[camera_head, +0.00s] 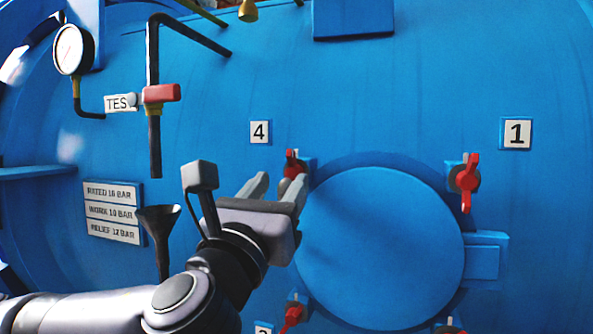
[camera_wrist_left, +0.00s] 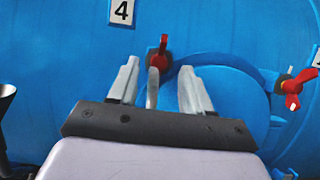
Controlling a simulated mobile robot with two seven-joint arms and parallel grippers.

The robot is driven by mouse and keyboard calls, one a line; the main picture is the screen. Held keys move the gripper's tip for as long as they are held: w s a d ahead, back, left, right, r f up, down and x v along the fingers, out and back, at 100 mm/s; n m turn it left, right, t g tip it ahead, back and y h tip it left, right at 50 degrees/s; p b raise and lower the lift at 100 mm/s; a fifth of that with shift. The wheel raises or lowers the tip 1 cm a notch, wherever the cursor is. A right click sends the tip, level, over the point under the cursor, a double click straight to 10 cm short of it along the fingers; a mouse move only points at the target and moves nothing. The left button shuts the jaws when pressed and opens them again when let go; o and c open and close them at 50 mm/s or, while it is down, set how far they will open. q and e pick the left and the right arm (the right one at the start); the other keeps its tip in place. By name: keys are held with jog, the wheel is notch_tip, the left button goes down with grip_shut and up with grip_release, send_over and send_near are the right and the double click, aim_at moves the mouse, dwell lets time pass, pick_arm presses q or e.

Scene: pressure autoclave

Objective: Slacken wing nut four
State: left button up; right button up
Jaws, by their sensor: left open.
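Wing nut four (camera_head: 291,163) is red and sits at the upper left of the round blue door (camera_head: 380,245), below and right of the number 4 label (camera_head: 260,132). My left gripper (camera_head: 277,185) is open, in front of and just below this nut, its fingers pointing at the vessel. In the left wrist view the red nut (camera_wrist_left: 162,50) shows beyond and between the two fingers of the gripper (camera_wrist_left: 157,80), with a grey bolt end (camera_wrist_left: 153,84) below it. The fingers look apart from the nut. The gripper hides part of the area below it. My right gripper is not in view.
Another red wing nut (camera_head: 466,181) is by label 1 (camera_head: 516,133); a third (camera_head: 292,314) is at the lower left. A black funnel (camera_head: 158,220), a pipe with a red valve handle (camera_head: 161,93) and a pressure gauge (camera_head: 73,50) stand at the left.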

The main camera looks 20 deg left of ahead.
aim_at(291, 169)
pick_arm(q)
jog(key=shift+x, duration=3)
grip_shut()
